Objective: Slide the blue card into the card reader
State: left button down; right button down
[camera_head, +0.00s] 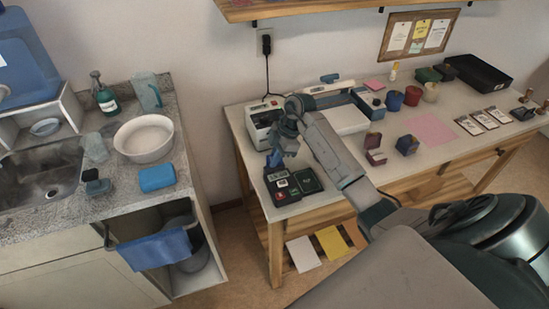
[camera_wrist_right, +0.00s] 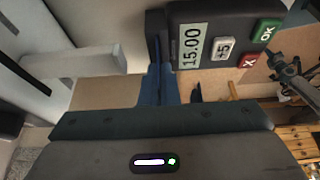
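The card reader (camera_head: 281,191) is a dark terminal at the front left corner of the workbench. In the right wrist view the card reader (camera_wrist_right: 215,50) shows a screen reading 15.00, a +5 key, a green OK key and a red X key. My right gripper (camera_head: 283,147) is just above and behind it, shut on the blue card (camera_head: 273,159). The blue card (camera_wrist_right: 158,88) points from the gripper toward the reader's side edge. I cannot tell whether it touches the slot. My left gripper is not in the head view.
Small boxes, pots and cards fill the right of the bench. A dark jointed shape (camera_wrist_right: 290,76) in the wrist view is unclear.

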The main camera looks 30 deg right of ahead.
jog(key=c, duration=1.6)
grip_release()
